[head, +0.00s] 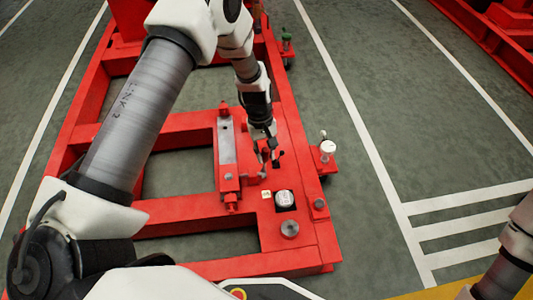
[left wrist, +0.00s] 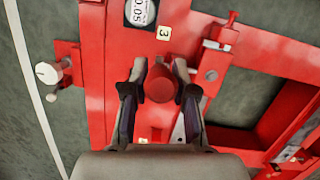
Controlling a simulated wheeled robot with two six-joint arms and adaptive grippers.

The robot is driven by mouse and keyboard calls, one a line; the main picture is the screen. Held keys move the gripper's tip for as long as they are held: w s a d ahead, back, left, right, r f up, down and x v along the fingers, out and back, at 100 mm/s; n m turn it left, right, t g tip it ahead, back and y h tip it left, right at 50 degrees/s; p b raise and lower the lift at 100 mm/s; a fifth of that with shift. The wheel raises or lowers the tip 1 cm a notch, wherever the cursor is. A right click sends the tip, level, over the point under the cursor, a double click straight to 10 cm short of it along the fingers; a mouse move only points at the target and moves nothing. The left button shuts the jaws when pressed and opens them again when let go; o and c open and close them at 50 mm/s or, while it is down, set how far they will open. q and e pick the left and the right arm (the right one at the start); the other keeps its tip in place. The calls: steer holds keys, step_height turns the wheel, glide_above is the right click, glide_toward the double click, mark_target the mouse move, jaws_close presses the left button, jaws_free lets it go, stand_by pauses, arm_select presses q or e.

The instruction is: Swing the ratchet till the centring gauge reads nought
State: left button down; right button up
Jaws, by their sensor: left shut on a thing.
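My left gripper (head: 269,155) reaches down to the red frame from above. In the left wrist view its two fingers (left wrist: 160,88) are shut on a red round grip (left wrist: 161,80), seen end-on, which looks like the ratchet's handle. The rest of the ratchet is hidden below it. The centring gauge (head: 285,199) is a white display in a dark case, on the frame nearer to me than the gripper. It also shows cut off at the top of the left wrist view (left wrist: 140,12), with digits that look like 0.05. My right gripper is not in view.
A small yellow tag (left wrist: 164,33) marked 3 sits beside the gauge. A red block with a grey plate (head: 227,145) lies left of my gripper. A white-topped fitting (head: 326,148) stands at the frame's right edge.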

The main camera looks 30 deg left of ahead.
arm_select(q)
steer(key=shift+w, duration=0.15)
steer(key=c, duration=0.9)
jaws_free()
steer(key=shift+a, duration=0.1)
steer(key=v, duration=1.2)
